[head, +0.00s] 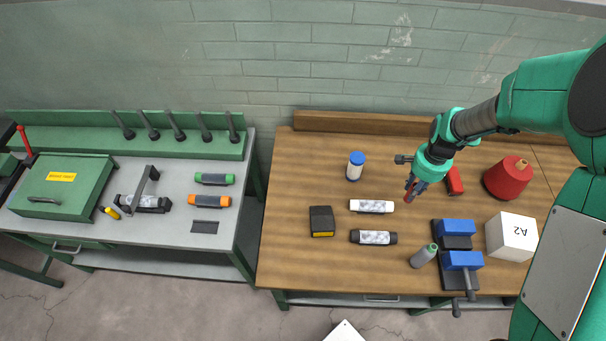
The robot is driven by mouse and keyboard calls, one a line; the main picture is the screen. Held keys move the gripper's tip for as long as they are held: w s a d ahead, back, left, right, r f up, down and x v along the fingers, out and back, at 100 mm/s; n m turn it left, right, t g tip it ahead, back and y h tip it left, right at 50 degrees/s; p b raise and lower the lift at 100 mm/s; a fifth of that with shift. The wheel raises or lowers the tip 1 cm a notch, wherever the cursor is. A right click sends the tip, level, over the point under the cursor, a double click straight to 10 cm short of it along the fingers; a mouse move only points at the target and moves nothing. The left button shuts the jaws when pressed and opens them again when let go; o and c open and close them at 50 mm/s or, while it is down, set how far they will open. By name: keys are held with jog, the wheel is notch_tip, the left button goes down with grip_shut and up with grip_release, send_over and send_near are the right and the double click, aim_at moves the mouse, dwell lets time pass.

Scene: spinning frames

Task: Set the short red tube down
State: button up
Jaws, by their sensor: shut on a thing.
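My gripper (416,182) is at the end of the green arm that reaches in from the right, over the back right part of the wooden table (300,250). It is shut on the short red tube (408,190), a small dark red piece showing at the fingertips. The fingers hide part of the tube. I cannot tell whether its lower end touches the table or hangs just above it.
A white cylinder (372,206) lies left of the gripper. A red object (455,181) and a red cone (508,178) stand to the right. A blue vise (460,261) and a white A2 box (511,237) are in front. The table's left part has free room.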

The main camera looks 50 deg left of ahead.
jog(key=s+a+n+b, duration=0.2)
jog(key=s+a+n, duration=0.3)
jog(key=s+a, duration=1.8)
jog(key=shift+s+f, duration=0.2)
jog(key=shift+f, duration=2.5)
jog(key=shift+a, duration=0.1)
jog(key=w+a, duration=0.4)
jog(key=a, duration=0.3)
jog(key=w+a+f+p, duration=0.1)
jog(key=w+a, duration=0.3)
jog(key=a, duration=0.2)
jog(key=shift+a+f, duration=0.25)
jog(key=shift+a, duration=0.1)
jog(key=shift+f+p, duration=0.3)
jog(key=shift+f, duration=1.45)
